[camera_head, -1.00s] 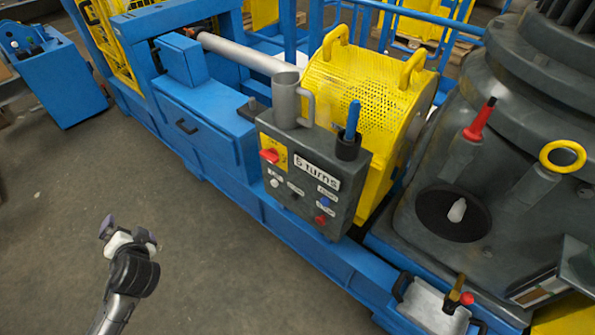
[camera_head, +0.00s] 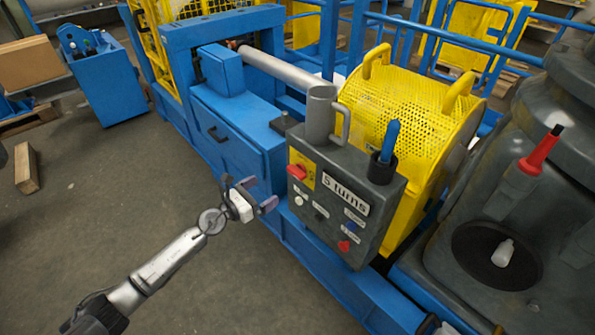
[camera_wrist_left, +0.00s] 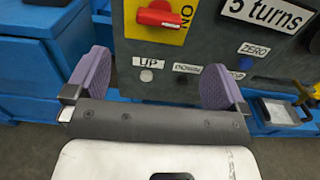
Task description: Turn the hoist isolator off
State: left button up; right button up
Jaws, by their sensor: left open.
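The hoist isolator is a red rotary handle (camera_head: 297,172) on a yellow plate at the upper left of the grey control box (camera_head: 372,222). In the left wrist view the red handle (camera_wrist_left: 158,15) lies roughly horizontal on its yellow plate, near the top edge. My left gripper (camera_head: 254,194) is open and empty, a little left of the box and apart from it. In the left wrist view its two purple fingertips (camera_wrist_left: 155,85) stand wide apart, below the handle. My right gripper is in neither view.
The box face also carries a "5 turns" label (camera_head: 345,194), small buttons and a red knob (camera_head: 344,246). A grey mug (camera_head: 320,118) and a blue-handled tool (camera_head: 390,140) stand on top. A yellow mesh guard (camera_head: 400,110) is behind.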

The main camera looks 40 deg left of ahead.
aim_at(296, 170)
pick_arm(q)
jog(key=w+b, duration=0.1)
jog(key=w, duration=0.2)
jog(key=w+d+b, duration=0.1)
jog(key=w, duration=0.3)
jog(key=w+d+b, duration=0.1)
jog(key=w, duration=0.3)
jog(key=shift+w+d, duration=0.1)
jog(key=shift+w, duration=0.1)
jog(key=shift+w+d, duration=0.2)
jog(key=shift+w, duration=0.7)
jog(key=shift+c, duration=0.3)
jog(key=shift+c, duration=0.7)
jog(key=c, duration=0.7)
